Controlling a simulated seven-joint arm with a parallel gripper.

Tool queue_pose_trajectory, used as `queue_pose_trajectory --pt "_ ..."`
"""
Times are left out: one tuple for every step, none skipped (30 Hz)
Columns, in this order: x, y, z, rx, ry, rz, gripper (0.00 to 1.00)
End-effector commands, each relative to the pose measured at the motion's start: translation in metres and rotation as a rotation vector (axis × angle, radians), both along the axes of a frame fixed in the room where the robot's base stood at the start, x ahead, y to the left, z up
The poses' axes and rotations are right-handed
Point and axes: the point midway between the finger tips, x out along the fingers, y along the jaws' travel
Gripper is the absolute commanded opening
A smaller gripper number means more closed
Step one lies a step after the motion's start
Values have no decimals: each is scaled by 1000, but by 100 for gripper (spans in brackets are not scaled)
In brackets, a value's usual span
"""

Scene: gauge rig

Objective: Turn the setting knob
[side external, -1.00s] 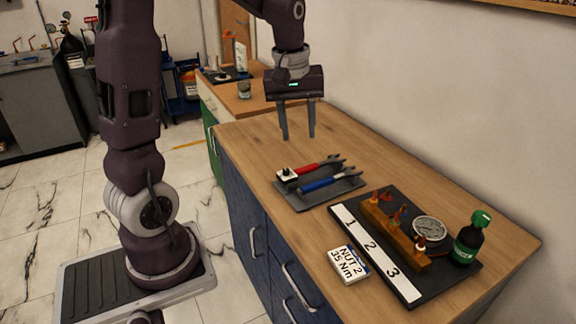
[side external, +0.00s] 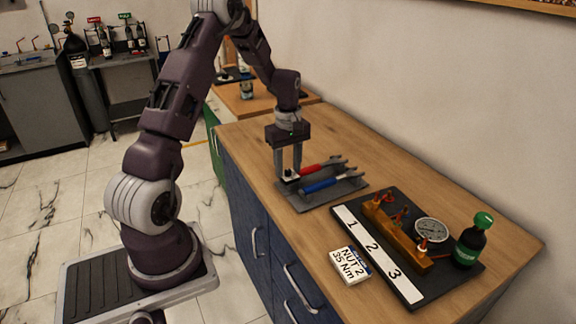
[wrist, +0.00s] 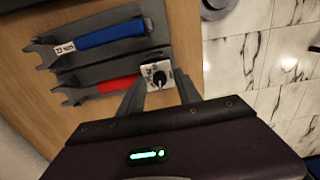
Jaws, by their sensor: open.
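The setting knob (wrist: 158,78) is a small black dial on a white square plate at the handle end of the red wrench (wrist: 108,86). In the side external view the white plate (side external: 291,179) is partly hidden by my fingers. My gripper (side external: 288,173) is open and points down over the plate. In the wrist view the fingers of my gripper (wrist: 160,88) reach toward the plate, with the knob close to their tips. I cannot tell whether they touch it. The blue wrench (side external: 322,186) lies beside the red one on a grey tray (side external: 302,205).
A black board (side external: 449,294) numbered 1 to 3 carries a wooden bar (side external: 409,248) with taps, and a round gauge (side external: 431,230). A card (side external: 348,265) reads "NUT 2 35 Nm". The back of the bench is clear.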

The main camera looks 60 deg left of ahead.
Motion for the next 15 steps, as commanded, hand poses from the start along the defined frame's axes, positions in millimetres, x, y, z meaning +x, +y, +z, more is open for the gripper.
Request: queue_pose_trajectory --pt "0 0 0 0 0 0 35" --pt "0 0 0 0 0 0 29" --pt "0 0 0 0 0 0 21" --pt "0 0 0 0 0 -1 15" --pt "0 0 0 0 0 -1 9" --pt "0 0 0 0 0 -1 1" --pt "0 0 0 0 0 -1 0" --pt "0 0 0 0 0 -1 0" --pt "0 0 0 0 0 -1 0" --pt "0 0 0 0 0 -1 0" --pt "0 0 0 0 0 -1 0" --pt "0 0 0 0 0 -2 0" --pt "0 0 1 0 0 -4 0" --pt "0 0 1 0 0 -7 0" --pt "0 0 1 0 0 -13 0"
